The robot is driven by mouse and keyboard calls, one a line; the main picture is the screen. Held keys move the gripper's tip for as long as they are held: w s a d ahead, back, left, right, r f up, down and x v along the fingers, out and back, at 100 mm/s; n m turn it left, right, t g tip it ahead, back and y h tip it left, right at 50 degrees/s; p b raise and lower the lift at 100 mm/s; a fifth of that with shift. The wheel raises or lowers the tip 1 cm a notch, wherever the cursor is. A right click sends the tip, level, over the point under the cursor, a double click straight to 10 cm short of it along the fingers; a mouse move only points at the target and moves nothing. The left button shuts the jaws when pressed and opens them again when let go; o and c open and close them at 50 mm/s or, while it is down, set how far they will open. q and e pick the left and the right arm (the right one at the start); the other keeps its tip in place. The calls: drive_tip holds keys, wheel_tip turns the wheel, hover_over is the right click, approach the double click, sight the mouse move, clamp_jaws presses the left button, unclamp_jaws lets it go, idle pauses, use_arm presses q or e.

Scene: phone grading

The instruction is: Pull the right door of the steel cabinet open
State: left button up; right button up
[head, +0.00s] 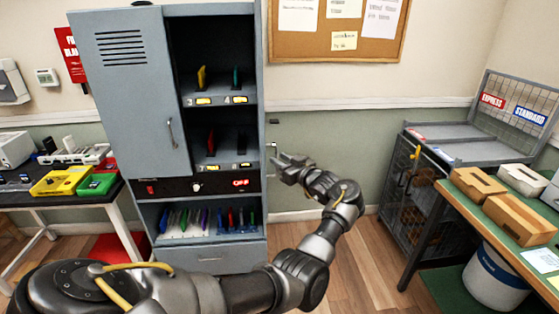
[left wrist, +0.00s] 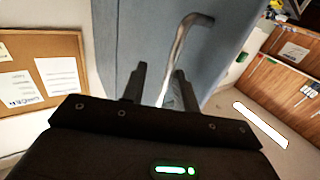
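The steel cabinet (head: 222,258) stands left of centre in the head view, with the right part of its shelves uncovered. Its right door (head: 260,85) is swung out and shows nearly edge-on; its grey face fills the upper middle of the left wrist view (left wrist: 135,30). The bent metal door handle (left wrist: 182,45) comes down between the fingers of my left gripper (left wrist: 160,88). The fingers are apart, with a visible gap beside the handle. In the head view my left gripper (head: 283,165) is just right of the door. My right gripper is out of view.
The vented left door (head: 125,90) covers the cabinet's left side. A table (head: 50,200) with yellow and green trays stands left. A wire cage (head: 400,180) and a bench (head: 470,215) with boxes stand right. Wooden floor (head: 365,260) is clear between.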

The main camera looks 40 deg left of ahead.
use_arm(q)
drive_tip(key=s+d+b, duration=0.2)
drive_tip(key=d, duration=0.8)
drive_tip(key=shift+d+b, duration=0.2)
drive_tip(key=shift+b, duration=0.2)
drive_tip(key=shift+r, duration=0.1)
